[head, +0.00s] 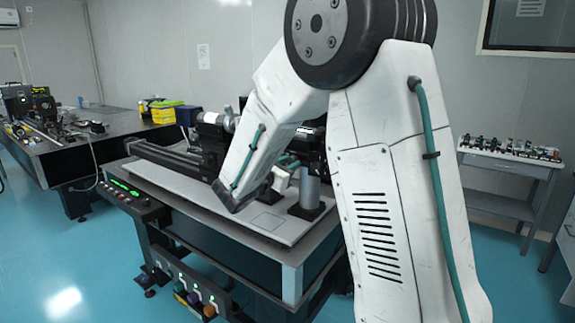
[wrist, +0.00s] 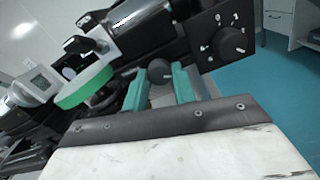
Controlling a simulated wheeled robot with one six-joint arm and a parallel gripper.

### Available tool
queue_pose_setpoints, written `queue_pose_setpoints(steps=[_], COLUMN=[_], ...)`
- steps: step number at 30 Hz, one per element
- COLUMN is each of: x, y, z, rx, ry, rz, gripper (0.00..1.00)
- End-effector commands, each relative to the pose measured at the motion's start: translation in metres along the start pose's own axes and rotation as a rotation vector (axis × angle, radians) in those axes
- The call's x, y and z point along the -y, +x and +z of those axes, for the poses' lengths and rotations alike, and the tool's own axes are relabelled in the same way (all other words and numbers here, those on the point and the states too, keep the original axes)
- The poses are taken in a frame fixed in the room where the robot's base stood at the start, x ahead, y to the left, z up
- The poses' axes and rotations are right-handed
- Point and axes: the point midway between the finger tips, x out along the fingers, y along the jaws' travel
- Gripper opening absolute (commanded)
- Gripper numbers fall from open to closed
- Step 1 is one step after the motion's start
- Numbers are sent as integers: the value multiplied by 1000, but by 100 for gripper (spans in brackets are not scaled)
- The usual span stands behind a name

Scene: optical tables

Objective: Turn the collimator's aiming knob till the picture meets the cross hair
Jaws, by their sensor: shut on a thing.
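The collimator (wrist: 140,30) shows in the wrist view as a dark barrel with a green ring (wrist: 85,88) beside it. My gripper (wrist: 161,79) has its two teal fingers on either side of a small dark round knob (wrist: 160,71) and is shut on it. A second black knob (wrist: 232,42) sits to the right on a black panel with white marks, apart from the fingers. In the head view my arm hides most of the knob area. The picture and the cross hair cannot be made out in either view.
In the head view, a grey post (head: 310,188) stands close to my wrist on the optical table (head: 190,188). A second table (head: 60,150) is at the left. A bench with small parts (head: 510,165) is at the right.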

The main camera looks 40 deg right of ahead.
Motion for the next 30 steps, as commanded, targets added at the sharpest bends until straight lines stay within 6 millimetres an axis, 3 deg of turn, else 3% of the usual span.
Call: queue_pose_setpoints(steps=[11, 30], x=[0, 0], y=[0, -1], z=[0, 0], rx=[0, -1], ry=[137, 629], rz=[0, 0], gripper=[4, 4])
